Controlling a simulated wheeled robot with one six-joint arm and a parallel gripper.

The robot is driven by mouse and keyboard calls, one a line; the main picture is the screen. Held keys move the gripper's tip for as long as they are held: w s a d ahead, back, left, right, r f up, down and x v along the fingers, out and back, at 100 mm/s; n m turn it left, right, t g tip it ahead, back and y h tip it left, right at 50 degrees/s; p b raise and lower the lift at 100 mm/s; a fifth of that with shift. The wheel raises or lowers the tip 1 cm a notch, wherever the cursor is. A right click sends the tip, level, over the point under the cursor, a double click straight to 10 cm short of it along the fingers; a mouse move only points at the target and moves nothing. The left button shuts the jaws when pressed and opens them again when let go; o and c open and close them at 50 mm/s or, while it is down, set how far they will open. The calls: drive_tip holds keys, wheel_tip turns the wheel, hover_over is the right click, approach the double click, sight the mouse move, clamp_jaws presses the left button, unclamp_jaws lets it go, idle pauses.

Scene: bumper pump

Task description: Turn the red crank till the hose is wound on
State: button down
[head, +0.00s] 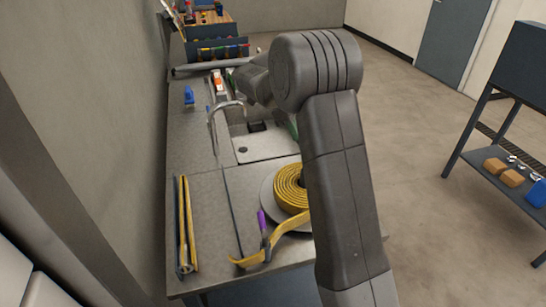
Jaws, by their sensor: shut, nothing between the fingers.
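A flat yellow hose (292,187) lies coiled on a round grey disc (267,203) on the bench, just left of my arm. Its loose end (252,258) runs out to the front left across the bench top. A purple-handled tool (262,221) stands or lies by the loose end; I cannot tell whether it touches the hose. I make out no red crank; my arm covers the right part of the coil and disc. My arm rises in front of the bench and bends away at the elbow. I cannot make out my gripper.
Yellow and dark rods (185,225) lie at the bench's left. A sink (262,146) with a curved tap (213,125) is behind the coil. A tool rack (218,49) stands at the back. A dark shelf (500,185) is at right; the floor between is clear.

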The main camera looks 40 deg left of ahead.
drive_tip(key=w+m, duration=0.1)
drive_tip(key=w+d+m+g, duration=0.1)
drive_tip(key=m, duration=0.1)
drive_tip(key=shift+w+d, duration=0.15)
drive_tip(key=shift+d, duration=0.15)
drive_tip(key=w+d+m+b, duration=0.1)
drive_tip(key=w+d+b, duration=0.1)
drive_tip(key=d, duration=0.8)
drive_tip(key=shift+w+d+m+g+h, duration=0.25)
drive_tip(key=shift+d+m+g+h, duration=0.05)
drive_tip(key=shift+g, duration=0.1)
idle(0.3)
drive_tip(key=v, duration=1.3)
drive_tip(key=shift+r, duration=0.4)
drive_tip(key=shift+s+a, duration=0.1)
